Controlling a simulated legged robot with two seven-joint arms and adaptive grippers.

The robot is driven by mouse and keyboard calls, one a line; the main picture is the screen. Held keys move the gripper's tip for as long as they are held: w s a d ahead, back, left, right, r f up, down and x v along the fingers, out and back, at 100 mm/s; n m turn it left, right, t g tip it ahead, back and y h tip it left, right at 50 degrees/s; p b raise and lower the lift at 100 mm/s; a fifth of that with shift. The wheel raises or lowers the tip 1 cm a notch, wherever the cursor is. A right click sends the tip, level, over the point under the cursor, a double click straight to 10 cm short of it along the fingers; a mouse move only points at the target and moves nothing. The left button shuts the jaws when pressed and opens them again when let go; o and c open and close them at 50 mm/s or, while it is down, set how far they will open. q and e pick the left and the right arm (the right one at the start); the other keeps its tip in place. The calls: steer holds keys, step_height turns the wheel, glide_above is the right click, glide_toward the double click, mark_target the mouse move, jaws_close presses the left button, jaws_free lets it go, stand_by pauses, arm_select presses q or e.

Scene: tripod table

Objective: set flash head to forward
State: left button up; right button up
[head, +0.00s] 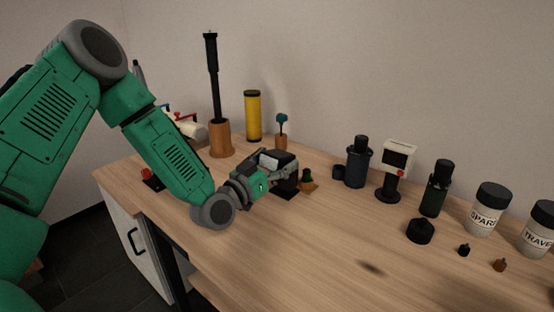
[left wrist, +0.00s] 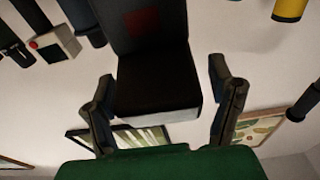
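The flash head is a black block (head: 285,160) near the middle of the table in the head view, partly hidden by my left gripper (head: 272,178). In the left wrist view the flash (left wrist: 155,75) fills the upper middle, with a dark red window and a pale strip on its near edge. My left gripper's fingers (left wrist: 167,95) stand open on either side of it, with small gaps showing at both sides. Its tilt is hard to tell. My right gripper is in neither view.
A dark bottle (head: 357,162), a white box on a stand (head: 396,165) and labelled jars (head: 486,210) line the right. A yellow cylinder (head: 253,115) stands behind. The front table is mostly clear.

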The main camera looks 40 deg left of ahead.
mark_target(277, 153)
arm_select(q)
steer(key=shift+r, duration=0.15)
steer(key=shift+r, duration=0.2)
step_height(277, 153, up, 8)
steer(key=shift+f, duration=0.15)
steer(key=shift+r, duration=0.8)
steer(key=shift+a, duration=0.1)
